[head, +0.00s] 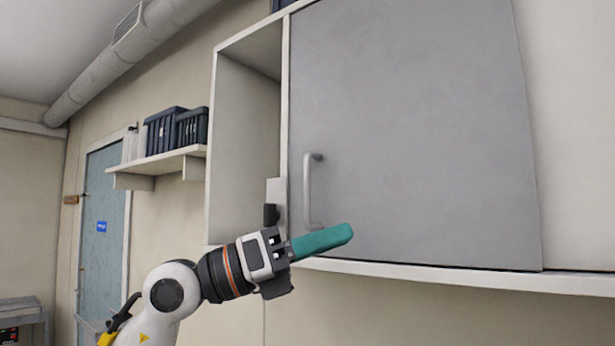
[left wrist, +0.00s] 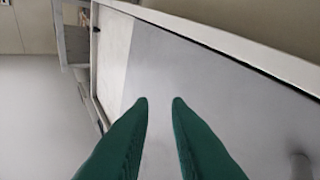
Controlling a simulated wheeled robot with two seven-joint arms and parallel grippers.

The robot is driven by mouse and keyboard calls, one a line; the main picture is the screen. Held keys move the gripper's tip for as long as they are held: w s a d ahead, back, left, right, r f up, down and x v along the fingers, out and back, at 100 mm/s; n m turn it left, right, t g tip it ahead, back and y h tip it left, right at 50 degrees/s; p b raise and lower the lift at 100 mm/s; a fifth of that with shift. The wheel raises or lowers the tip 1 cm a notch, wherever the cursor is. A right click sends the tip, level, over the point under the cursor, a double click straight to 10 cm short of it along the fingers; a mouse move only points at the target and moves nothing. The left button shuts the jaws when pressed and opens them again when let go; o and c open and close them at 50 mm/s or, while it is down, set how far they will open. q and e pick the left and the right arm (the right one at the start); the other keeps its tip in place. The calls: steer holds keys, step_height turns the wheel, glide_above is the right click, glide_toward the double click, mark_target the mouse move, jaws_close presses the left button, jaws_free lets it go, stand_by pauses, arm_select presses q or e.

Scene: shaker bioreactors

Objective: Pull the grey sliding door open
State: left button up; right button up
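The grey sliding door (head: 430,130) covers the right part of a wall cabinet. Its vertical bar handle (head: 307,190) is near the door's left edge. My left gripper (head: 346,233), with teal fingers, is just right of the handle's lower end in the head view and is not around it. In the left wrist view, the two fingertips (left wrist: 160,100) stand apart with nothing between them. The grey door (left wrist: 215,85) lies beyond them, and a rounded grey piece, perhaps part of the handle (left wrist: 301,165), shows at lower right. My right gripper is not in view.
The cabinet's left compartment (head: 245,140) is open and looks empty. A pale ledge (head: 450,277) runs along the cabinet's bottom. Left of it, a wall shelf (head: 160,163) holds dark blue bins (head: 175,130). A blue door (head: 103,235) is farther left.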

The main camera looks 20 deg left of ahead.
arm_select(q)
steer(key=a+r+n+t+y, duration=0.1)
steer(key=a+r+t+y, duration=0.3)
steer(key=a+r+y, duration=0.2)
steer(key=n+t+y, duration=0.2)
steer(key=y, duration=0.2)
glide_toward(307, 176)
steer(key=p+x, duration=0.4)
steer(key=x, duration=0.6)
steer(key=shift+w+a+p, duration=0.1)
steer(key=shift+w+p, duration=0.25)
steer(key=shift+p, duration=0.05)
steer(key=shift+c, duration=0.2)
jaws_close()
